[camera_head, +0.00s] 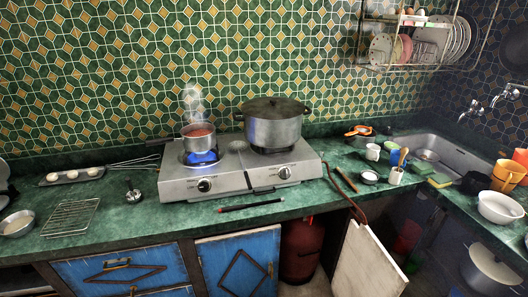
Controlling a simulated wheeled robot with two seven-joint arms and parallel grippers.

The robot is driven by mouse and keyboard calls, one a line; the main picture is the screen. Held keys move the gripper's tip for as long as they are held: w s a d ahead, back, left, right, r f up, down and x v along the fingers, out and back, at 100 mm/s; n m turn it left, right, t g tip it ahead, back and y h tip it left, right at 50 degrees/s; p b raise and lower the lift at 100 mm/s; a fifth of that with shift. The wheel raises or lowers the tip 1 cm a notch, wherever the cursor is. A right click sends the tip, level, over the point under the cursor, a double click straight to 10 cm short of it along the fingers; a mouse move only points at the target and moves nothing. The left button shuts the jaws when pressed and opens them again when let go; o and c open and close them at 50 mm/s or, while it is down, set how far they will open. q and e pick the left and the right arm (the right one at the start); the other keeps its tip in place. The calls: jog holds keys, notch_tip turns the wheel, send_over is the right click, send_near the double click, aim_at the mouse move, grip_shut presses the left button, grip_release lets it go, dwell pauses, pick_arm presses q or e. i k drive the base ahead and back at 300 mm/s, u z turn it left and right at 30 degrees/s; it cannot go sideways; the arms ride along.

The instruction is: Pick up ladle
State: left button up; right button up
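I cannot pick out a ladle with certainty. A two-burner gas hotplate (222,187) stands on the green counter. A small pot of red sauce (198,133) sits on its left burner over a blue flame, with steam rising. A large lidded pot (274,126) sits on the right burner. A thin dark utensil with reddish ends (250,206) lies at the counter's front edge; its kind is unclear. A wire whisk (136,162) lies left of the hotplate. Neither of my grippers shows in the head view.
A wire rack (70,217), a metal bowl (17,224) and a tray of pale rounds (72,176) are at left. A utensil cup (396,175), small bowls and the sink (452,153) are at right. A cabinet door (367,264) hangs open below.

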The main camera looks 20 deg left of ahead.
aim_at(131, 188)
jog(key=z, duration=0.2)
jog(key=k, duration=0.15)
jog(key=u, duration=1.95)
